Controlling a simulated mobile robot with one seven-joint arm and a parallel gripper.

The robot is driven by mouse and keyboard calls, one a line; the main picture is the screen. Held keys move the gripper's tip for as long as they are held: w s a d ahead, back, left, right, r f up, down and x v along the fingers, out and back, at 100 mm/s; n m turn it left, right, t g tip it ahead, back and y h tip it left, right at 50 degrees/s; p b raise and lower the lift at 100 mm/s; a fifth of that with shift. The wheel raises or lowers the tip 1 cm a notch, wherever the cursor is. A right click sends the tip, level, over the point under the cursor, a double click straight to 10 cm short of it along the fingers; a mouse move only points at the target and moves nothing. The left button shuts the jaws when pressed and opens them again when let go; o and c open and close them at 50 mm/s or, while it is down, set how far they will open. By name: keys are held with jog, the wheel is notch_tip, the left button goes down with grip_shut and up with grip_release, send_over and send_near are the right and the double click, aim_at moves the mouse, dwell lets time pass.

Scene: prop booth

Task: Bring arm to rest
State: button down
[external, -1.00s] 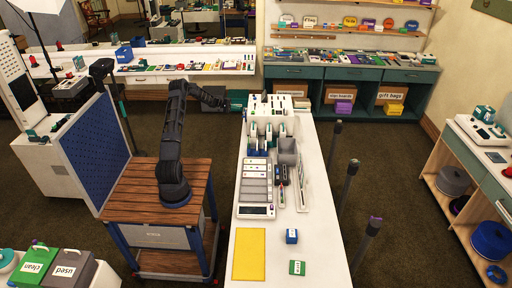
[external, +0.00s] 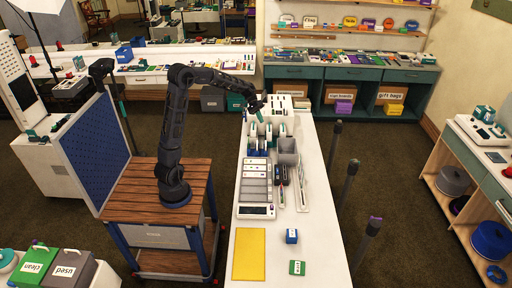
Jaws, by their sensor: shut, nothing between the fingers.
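My arm stands on the wooden-topped cart at the left of the white table. It rises from its base and bends over to the right. My gripper (external: 257,112) hangs above the far end of the white table (external: 322,220), near the white rack, pointing down. It is shut and holds nothing. It is small in the picture, and I cannot tell its exact height above the rack.
The white rack (external: 284,103) and a grey bin (external: 288,152) stand on the table below and beside my gripper. A yellow mat (external: 249,254), a blue block (external: 291,236) and a green block (external: 297,268) lie nearer. A blue pegboard (external: 100,150) stands left of my arm.

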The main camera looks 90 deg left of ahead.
jog(key=s+d+r+m+g+y, duration=0.25)
jog(key=s+d, duration=0.25)
jog(key=d, duration=0.8)
jog(key=s+d+r+m+g+y, duration=0.1)
jog(key=s+d+r+m+y, duration=0.2)
jog(key=d, duration=0.9)
jog(key=s+d+m+t+y, duration=0.1)
jog(key=s+d+m, duration=0.1)
jog(key=s+d, duration=0.3)
jog(key=s+d+f+m+t+y, duration=0.1)
jog(key=s+d, duration=0.5)
jog(key=s, duration=0.8)
jog(key=shift+f+m+t, duration=0.15)
jog(key=shift+m+t, duration=0.2)
jog(key=shift+m, duration=0.2)
jog(key=shift+s+a, duration=0.1)
